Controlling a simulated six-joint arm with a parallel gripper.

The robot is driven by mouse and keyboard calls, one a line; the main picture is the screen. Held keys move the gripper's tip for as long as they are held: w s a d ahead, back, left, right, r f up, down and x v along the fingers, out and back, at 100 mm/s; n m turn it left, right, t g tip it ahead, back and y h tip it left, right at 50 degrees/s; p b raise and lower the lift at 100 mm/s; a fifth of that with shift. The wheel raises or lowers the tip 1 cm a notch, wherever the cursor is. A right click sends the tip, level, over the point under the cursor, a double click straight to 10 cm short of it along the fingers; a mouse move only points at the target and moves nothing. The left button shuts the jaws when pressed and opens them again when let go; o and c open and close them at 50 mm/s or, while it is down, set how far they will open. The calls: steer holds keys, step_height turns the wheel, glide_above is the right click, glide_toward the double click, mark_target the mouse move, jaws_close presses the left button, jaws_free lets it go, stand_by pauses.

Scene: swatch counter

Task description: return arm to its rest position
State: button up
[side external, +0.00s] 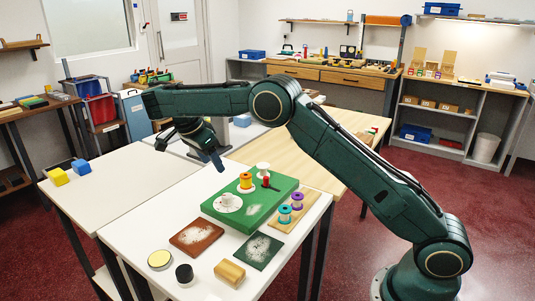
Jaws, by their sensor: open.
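My gripper (218,159) hangs from the end of my dark green arm, above the white table behind the left part of the green block (275,207). It points down, and its fingers are apart with nothing seen between them. The arm is stretched out to the left from its base at the bottom right. The green block carries an orange spool (246,181), a white disc (228,203), a white spool (263,168) and a small red-and-black piece (266,180).
A wooden board (302,219) holds teal and purple spools. A brown swatch (197,237), a dark green swatch (258,251), a round tin (160,259), a black jar (184,274) and a wooden block (229,273) lie in front. The left table's middle is clear.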

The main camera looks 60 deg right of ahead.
steer(key=s+d+r+n+t, duration=0.4)
steer(key=s+r+n, duration=0.6)
steer(key=s+r, duration=0.5)
steer(key=s+a+f+n+t+y, duration=0.1)
steer(key=s+a+f+n, duration=0.1)
steer(key=s, duration=0.5)
steer(key=s+a+f+n+y, duration=0.1)
steer(key=s+a+n, duration=0.1)
steer(key=s+n, duration=0.3)
steer(key=s+a+f+n+t+y, duration=0.1)
steer(key=s+a+f+n+y, duration=0.1)
steer(key=s, duration=0.8)
steer(key=shift+a+f+n+t, duration=0.2)
steer(key=shift+f+n+t, duration=0.15)
steer(key=shift+n, duration=0.35)
